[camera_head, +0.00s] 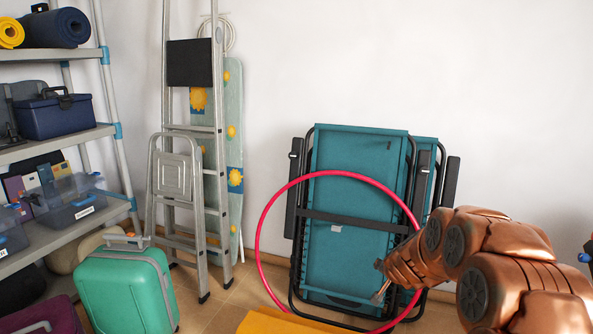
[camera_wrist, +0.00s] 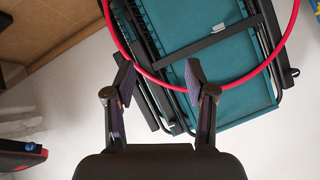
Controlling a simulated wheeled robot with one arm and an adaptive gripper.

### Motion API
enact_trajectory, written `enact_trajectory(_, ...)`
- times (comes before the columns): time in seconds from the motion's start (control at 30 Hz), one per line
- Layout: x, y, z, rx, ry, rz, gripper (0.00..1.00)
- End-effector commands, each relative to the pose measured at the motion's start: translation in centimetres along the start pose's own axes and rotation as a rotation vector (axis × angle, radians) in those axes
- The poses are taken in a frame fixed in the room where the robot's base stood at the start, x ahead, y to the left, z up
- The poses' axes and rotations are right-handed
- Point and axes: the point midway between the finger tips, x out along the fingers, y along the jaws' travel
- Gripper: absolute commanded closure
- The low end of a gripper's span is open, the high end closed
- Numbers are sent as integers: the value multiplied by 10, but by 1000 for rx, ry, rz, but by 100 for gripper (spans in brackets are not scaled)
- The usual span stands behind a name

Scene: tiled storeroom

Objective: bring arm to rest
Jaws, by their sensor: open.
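My arm, copper-coloured, comes in from the lower right of the head view. My gripper (camera_head: 379,282) is at its end, in front of the folded teal chairs (camera_head: 352,250) that lean on the wall. In the wrist view my gripper (camera_wrist: 160,82) shows two dark fingers spread apart with nothing held between them. A red hoop (camera_head: 258,232) stands against the chairs. In the wrist view the red hoop (camera_wrist: 225,88) passes beyond the fingertips; whether it touches them I cannot tell.
A grey shelf rack (camera_head: 75,137) stands at the left. A green suitcase (camera_head: 126,290) and a stepladder (camera_head: 218,140) are near it. A yellow surface (camera_head: 285,323) shows at the bottom edge. Some tiled floor (camera_head: 225,297) is clear in the middle.

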Motion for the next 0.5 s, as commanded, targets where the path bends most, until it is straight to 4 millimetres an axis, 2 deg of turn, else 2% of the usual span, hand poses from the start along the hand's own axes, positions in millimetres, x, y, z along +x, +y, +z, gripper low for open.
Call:
enact_trajectory(0.03, -26, -17, -2, -23, -32, -29, 45)
enact_trajectory(0.23, -104, -58, 24, -120, -185, -115, 45)
enact_trajectory(0.37, -156, -73, 43, -189, -282, -147, 45)
enact_trajectory(0.5, -214, -77, 66, -266, -390, -160, 45)
